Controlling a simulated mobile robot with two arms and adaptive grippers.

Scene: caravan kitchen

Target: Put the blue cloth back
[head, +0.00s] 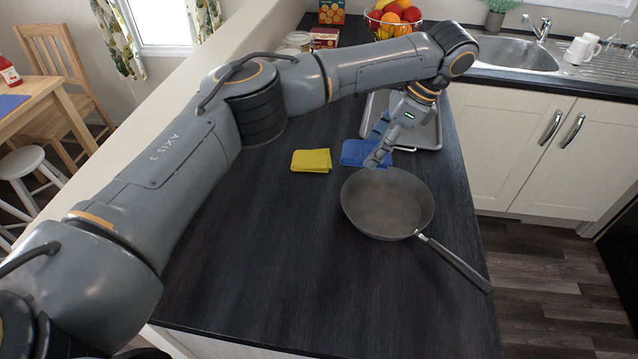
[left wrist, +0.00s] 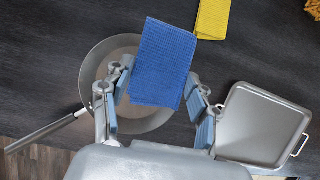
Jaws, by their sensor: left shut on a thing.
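The blue cloth (head: 354,152) is at the far rim of the pan in the head view. In the left wrist view the cloth (left wrist: 165,55) reaches out from between the fingers and covers part of the pan. My left gripper (head: 378,160) points down and is shut on the cloth; its two fingers also show in the left wrist view (left wrist: 160,103), one on each side of it. Whether the cloth touches the counter or hangs just above it, I cannot tell. My right gripper is not in view.
A frying pan (head: 388,203) stands on the dark counter (head: 290,240), its handle towards the front right. A folded yellow cloth (head: 311,161) lies left of the blue one. A metal tray (head: 428,134) lies behind the gripper. A fruit bowl (head: 392,22) stands farther back. The counter's near left is clear.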

